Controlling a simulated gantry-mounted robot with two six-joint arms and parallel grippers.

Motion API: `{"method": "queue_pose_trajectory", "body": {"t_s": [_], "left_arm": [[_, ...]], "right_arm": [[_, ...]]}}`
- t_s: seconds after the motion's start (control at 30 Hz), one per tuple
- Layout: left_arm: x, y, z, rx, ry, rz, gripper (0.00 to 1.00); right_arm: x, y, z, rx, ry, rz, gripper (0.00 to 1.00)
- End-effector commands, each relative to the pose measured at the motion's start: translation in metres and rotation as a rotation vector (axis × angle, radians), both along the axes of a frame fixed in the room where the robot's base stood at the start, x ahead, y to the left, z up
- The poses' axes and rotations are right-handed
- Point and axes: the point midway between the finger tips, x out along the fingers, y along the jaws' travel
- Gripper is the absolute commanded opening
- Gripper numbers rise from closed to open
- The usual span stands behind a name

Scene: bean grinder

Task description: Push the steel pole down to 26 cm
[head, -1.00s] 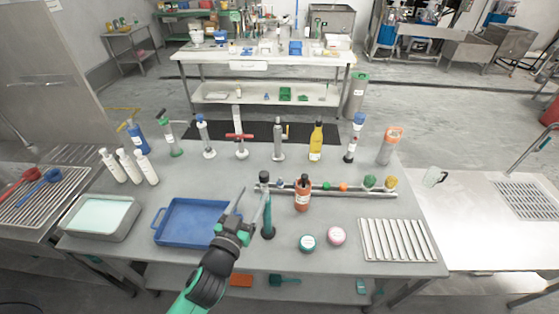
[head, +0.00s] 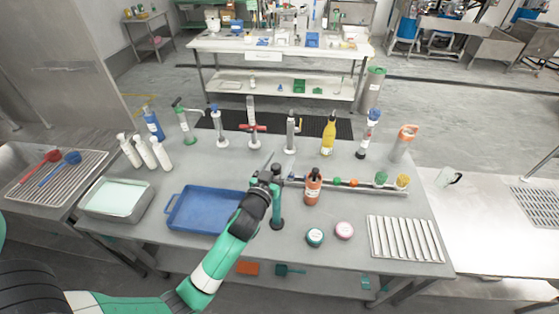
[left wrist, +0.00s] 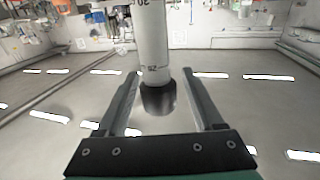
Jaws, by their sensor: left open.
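The steel pole (head: 291,132) stands upright in the back row of the table, a silvery tube. In the left wrist view a pale grey pole (left wrist: 152,45) with printed number marks, which look upside down, ends in a dark collar (left wrist: 158,98). It lines up with the gap between my fingers; I cannot tell how deep between them it is. My left gripper (head: 267,172) is in front of the back row, beside a dark green post (head: 277,208). The left gripper (left wrist: 162,74) is open, one finger on each side of the pole's image. My right gripper is out of view.
A yellow bottle (head: 328,137) and a red-handled pump (head: 252,128) flank the steel pole. A horizontal bar with coloured knobs (head: 340,182) and an orange bottle (head: 312,190) stand right of my gripper. A blue tray (head: 205,210) lies to the left.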

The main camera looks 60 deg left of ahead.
Motion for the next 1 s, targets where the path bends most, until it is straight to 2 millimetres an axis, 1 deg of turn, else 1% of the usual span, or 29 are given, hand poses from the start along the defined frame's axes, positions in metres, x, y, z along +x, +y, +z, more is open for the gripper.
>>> {"method": "queue_pose_trajectory", "body": {"t_s": [0.03,0.07,0.1,0.37,0.4,0.43,1.0], "left_arm": [[-0.0001,-0.0001,-0.0001,0.000,0.000,0.000,0.69],[-0.0001,-0.0002,-0.0001,0.000,0.000,0.000,0.65],[-0.0001,-0.0002,-0.0001,0.000,0.000,0.000,0.58],[-0.0002,-0.0003,-0.0001,-0.001,0.001,0.000,0.11],[-0.0002,-0.0004,-0.0001,0.000,0.000,0.000,0.04],[-0.0002,-0.0005,-0.0001,-0.001,0.001,0.000,0.00],[-0.0002,-0.0005,-0.0002,-0.001,0.001,0.000,0.00]], "right_arm": [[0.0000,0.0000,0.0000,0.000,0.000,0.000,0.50],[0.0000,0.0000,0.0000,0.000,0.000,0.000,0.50],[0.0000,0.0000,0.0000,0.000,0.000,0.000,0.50],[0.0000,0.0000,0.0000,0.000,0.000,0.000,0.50],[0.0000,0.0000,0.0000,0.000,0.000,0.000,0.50],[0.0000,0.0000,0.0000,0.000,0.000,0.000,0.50],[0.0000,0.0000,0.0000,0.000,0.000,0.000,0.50]]}}
